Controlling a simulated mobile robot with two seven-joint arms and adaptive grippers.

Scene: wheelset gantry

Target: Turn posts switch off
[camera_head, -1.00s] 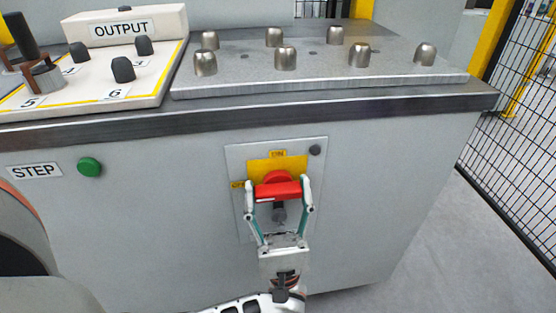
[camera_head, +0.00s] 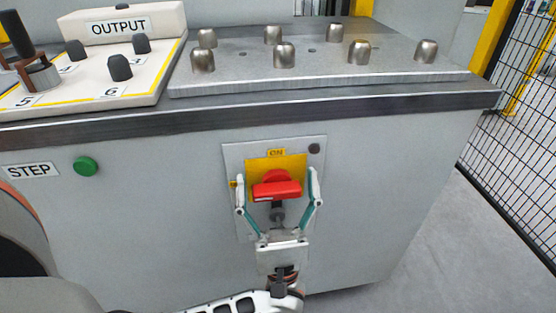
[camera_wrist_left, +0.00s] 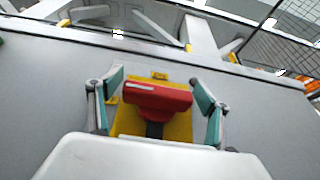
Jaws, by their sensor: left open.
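The posts switch is a red rotary handle (camera_head: 276,190) on a yellow plate (camera_head: 291,163), set in a grey panel on the cabinet front. Its bar lies about level, and a white mark shows on its left part in the left wrist view (camera_wrist_left: 165,97). An ON label (camera_head: 276,153) is above it; a small yellow label at the left is partly hidden by a finger. My left gripper (camera_head: 277,179) is open, with one finger on each side of the handle and visible gaps between. My right gripper is not in view.
A dark round lamp (camera_head: 314,148) is at the panel's upper right. A green STEP button (camera_head: 85,166) is farther left. Above, the cabinet top holds a metal plate (camera_head: 318,75) with several posts and an OUTPUT board (camera_head: 150,92). A mesh fence stands at the right.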

